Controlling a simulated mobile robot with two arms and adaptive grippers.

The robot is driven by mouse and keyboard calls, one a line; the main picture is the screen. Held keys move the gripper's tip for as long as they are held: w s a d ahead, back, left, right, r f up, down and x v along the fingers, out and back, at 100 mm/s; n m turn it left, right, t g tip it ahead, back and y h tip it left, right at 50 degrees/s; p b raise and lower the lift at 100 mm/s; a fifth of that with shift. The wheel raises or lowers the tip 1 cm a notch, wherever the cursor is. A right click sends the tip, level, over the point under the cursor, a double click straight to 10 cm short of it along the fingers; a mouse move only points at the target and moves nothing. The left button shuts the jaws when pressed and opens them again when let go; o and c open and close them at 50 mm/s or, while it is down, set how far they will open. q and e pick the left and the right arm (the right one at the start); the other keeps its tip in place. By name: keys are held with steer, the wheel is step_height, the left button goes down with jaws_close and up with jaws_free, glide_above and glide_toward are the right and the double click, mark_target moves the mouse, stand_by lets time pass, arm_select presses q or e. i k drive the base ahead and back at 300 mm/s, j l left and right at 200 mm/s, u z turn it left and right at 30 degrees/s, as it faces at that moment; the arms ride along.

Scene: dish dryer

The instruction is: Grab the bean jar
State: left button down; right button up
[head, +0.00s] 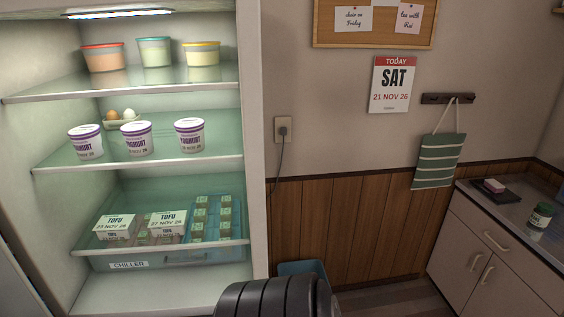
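A small jar (540,216) with a dark green lid and a pale label stands upright on the counter at the far right. It is the only jar I see; its label is too small to read, so I cannot tell that it holds beans. Nothing touches it. Neither of my grippers is in view. A dark ribbed part, likely of my own arm, shows at the bottom middle, well to the left of the jar.
The counter (508,222) has a dark tray (497,197) with a pinkish block left of the jar. An open fridge at left holds tubs, yoghurts (137,139) and a chiller drawer (165,256). A blue bin (302,269) stands on the floor between.

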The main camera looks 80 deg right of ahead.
mark_target(540, 216)
steer(key=z, duration=4.4)
steer(key=i, duration=0.2)
